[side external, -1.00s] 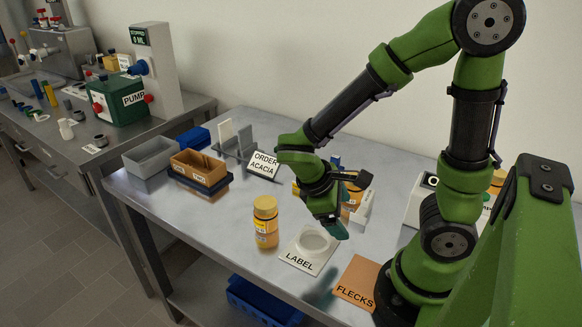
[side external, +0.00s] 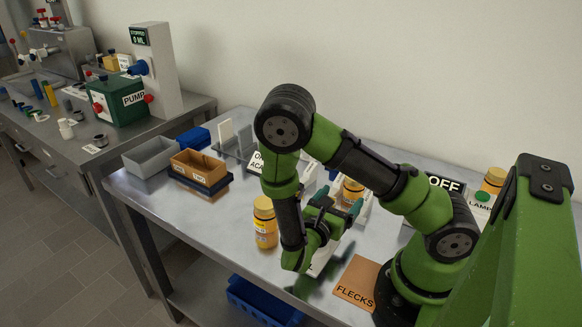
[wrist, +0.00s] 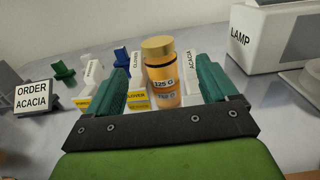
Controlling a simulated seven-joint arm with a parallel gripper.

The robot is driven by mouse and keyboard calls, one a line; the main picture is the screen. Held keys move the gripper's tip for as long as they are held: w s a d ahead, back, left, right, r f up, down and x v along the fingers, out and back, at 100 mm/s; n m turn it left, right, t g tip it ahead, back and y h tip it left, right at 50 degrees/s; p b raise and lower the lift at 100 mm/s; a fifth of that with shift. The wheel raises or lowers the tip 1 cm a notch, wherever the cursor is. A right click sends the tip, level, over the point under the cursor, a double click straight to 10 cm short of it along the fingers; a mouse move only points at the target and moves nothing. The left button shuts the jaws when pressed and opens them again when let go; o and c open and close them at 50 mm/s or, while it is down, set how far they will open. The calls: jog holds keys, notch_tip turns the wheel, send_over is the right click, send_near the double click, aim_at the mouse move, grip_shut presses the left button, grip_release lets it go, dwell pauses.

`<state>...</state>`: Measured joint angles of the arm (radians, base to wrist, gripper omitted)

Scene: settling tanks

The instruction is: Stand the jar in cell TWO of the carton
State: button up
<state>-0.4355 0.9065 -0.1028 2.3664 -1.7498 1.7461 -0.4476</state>
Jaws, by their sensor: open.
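A jar of amber honey with a gold lid and a "125 G" label (wrist: 162,72) stands upright ahead of my gripper in the wrist view. It also shows in the side view (side external: 352,188), partly hidden by my arm. My gripper (side external: 338,203) is open and level, its green fingers (wrist: 162,88) to either side of the jar in the picture; contact cannot be told. A second amber jar (side external: 264,222) stands on the table left of my arm.
White holders labelled CLOVER (wrist: 136,68) and ACACIA (wrist: 191,64) flank the jar. The order card (wrist: 31,97) reads ACACIA. A lamp box (wrist: 262,35) is at right, with another jar (side external: 494,180) behind. The orange FLECKS mat (side external: 357,282) lies in front.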

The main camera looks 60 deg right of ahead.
send_over(349, 207)
jog(key=shift+a, duration=0.1)
jog(key=shift+w+d, duration=0.15)
jog(key=shift+d, duration=1.2)
jog(key=shift+w+d, duration=0.15)
jog(key=shift+d, duration=1.2)
jog(key=shift+c, duration=0.2)
jog(key=c, duration=1.3)
jog(key=shift+r, duration=0.1)
jog(key=shift+c, duration=0.2)
jog(key=shift+r, duration=0.1)
